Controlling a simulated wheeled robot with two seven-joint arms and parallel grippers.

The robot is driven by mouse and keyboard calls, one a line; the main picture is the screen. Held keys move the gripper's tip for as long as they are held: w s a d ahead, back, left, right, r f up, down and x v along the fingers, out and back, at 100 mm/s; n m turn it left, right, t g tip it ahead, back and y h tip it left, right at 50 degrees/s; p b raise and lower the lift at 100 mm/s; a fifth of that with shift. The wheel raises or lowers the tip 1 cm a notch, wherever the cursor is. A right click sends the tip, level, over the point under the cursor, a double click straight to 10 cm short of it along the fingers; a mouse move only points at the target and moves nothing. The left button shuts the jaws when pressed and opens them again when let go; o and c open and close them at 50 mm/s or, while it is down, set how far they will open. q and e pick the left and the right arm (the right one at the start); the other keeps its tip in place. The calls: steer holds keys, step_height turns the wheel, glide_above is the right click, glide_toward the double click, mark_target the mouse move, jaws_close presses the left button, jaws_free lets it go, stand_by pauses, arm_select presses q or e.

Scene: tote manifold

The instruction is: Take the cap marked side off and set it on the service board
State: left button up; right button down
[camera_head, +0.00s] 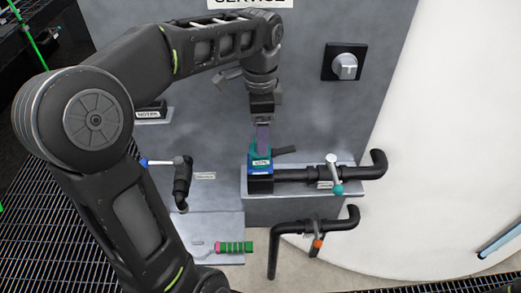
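A teal-green cap-like piece (260,153) with a small white label, too small to read, sits over a blue block (260,170) at the left end of a black pipe on the grey ledge. A large sign partly cut off at the top reads like "SERVICE" (250,3) on the grey panel (300,90). My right gripper is out of view.
The pipe has a teal-tipped valve handle (334,172). Below is another pipe with an orange-tipped handle (317,242). At left are a blue-tipped handle (158,162) and a small labelled shelf (153,115). A green-and-pink object (234,247) lies on a lower grey plate (215,224).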

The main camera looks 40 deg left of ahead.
mark_target(256, 162)
arm_select(q)
steer(key=shift+f, duration=0.3)
steer(key=shift+s+f+p, duration=0.1)
steer(key=shift+f+p, duration=0.35)
steer(key=shift+f, duration=2.15)
steer(key=shift+d, duration=0.1)
steer(key=c, duration=1.6)
steer(key=shift+r, duration=0.1)
